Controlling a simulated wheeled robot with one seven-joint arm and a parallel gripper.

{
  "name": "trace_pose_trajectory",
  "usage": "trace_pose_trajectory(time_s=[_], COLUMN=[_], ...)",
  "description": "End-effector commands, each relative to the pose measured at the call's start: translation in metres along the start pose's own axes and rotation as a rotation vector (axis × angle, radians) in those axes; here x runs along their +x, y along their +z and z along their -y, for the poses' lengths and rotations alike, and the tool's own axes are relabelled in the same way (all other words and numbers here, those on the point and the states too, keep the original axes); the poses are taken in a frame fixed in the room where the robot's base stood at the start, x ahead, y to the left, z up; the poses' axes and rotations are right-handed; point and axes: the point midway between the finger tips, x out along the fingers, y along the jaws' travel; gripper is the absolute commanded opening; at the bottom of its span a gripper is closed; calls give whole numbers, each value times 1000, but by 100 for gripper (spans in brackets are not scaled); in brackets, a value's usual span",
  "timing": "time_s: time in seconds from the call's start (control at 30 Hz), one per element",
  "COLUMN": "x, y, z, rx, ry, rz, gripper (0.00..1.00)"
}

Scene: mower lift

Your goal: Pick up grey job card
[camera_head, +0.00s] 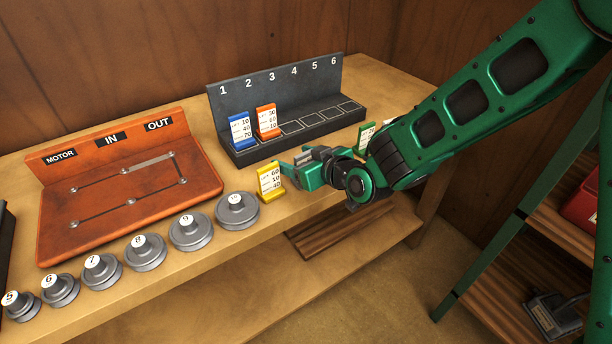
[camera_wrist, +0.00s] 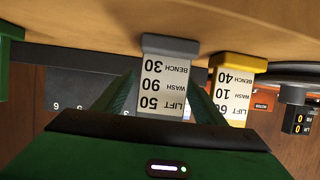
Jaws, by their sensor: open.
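The grey job card (camera_wrist: 163,80) shows upside down in the wrist view, with a grey base and a white face reading LIFT 50, WASH 90, BENCH 30. My gripper (camera_wrist: 166,92) is open, with one green finger on each side of the card; I cannot tell whether either touches it. In the head view my gripper (camera_head: 296,170) is low over the bench, just right of the yellow card (camera_head: 269,181). The grey card is hidden behind my gripper there. The yellow card also shows beside the right finger in the wrist view (camera_wrist: 233,92).
The black numbered rack (camera_head: 222,118) holds a blue card (camera_head: 241,131) in slot 1 and an orange card (camera_head: 267,122) in slot 2; the other slots are empty. A green card (camera_head: 365,136) stands by my wrist. Several grey pulleys (camera_head: 190,233) line the bench front, before an orange board (camera_head: 130,190).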

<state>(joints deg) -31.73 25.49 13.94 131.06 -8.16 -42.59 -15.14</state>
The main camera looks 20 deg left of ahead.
Motion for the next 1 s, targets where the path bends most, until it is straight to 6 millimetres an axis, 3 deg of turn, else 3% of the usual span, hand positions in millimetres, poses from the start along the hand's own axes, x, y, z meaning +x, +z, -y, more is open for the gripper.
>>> trace_pose_trajectory(time_s=[0.1,0.3,0.67,1.0], x=[0,0,-3,-24], y=[0,0,-7,-59], z=[0,0,0,-1], rx=[0,0,0,0], ry=[0,0,1,2], rz=[0,0,-3,-7], gripper=[62,19,19,19])
